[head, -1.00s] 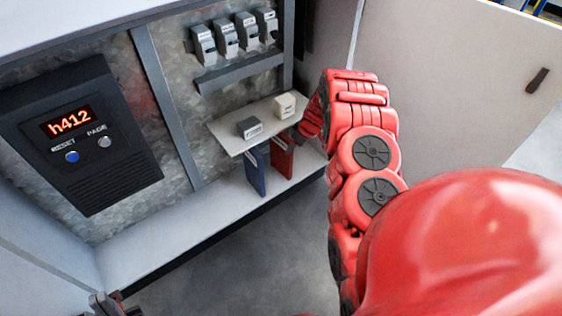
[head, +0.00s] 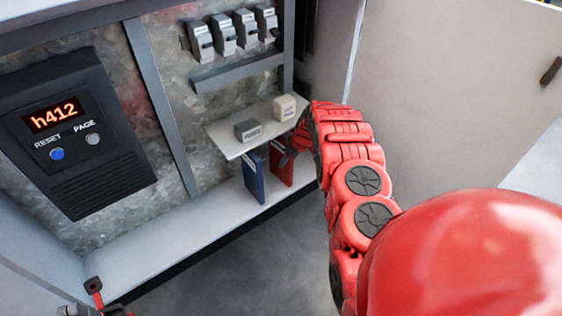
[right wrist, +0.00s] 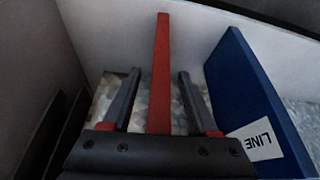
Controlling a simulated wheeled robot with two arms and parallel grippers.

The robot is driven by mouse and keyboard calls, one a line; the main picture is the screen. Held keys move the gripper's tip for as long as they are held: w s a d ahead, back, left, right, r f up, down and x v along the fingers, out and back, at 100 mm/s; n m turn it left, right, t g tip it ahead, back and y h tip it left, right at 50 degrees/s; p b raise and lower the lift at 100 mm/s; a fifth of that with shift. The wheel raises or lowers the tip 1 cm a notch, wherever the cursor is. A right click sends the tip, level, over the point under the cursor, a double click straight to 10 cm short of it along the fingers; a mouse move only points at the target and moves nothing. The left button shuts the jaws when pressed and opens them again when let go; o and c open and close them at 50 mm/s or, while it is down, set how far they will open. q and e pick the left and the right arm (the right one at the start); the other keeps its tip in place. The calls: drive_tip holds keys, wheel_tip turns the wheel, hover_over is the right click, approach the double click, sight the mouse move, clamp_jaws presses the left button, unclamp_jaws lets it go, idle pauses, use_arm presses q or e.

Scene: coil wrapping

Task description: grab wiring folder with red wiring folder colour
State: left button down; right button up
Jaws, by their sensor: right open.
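The red wiring folder (head: 284,169) stands upright under the small white shelf, right of the blue folder (head: 253,176). My right gripper (head: 288,151) is at the red folder, its fingers partly hidden by shelf and wrist. In the right wrist view the red folder (right wrist: 161,65) appears edge-on between the two open fingers of the right gripper (right wrist: 158,76), with gaps on both sides. The blue folder (right wrist: 250,95), labelled LINE, stands just right of the right finger. My left gripper (head: 94,297) shows only partly at the lower left edge; its jaws are unclear.
The white shelf (head: 232,146) carries a grey block (head: 248,130) and a cream block (head: 285,107). A black panel (head: 75,135) reads h412, with RESET and PAGE buttons. Several grey switches (head: 224,35) sit above. The cabinet floor (head: 150,242) in front is clear.

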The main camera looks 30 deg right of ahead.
clamp_jaws()
idle(0.6)
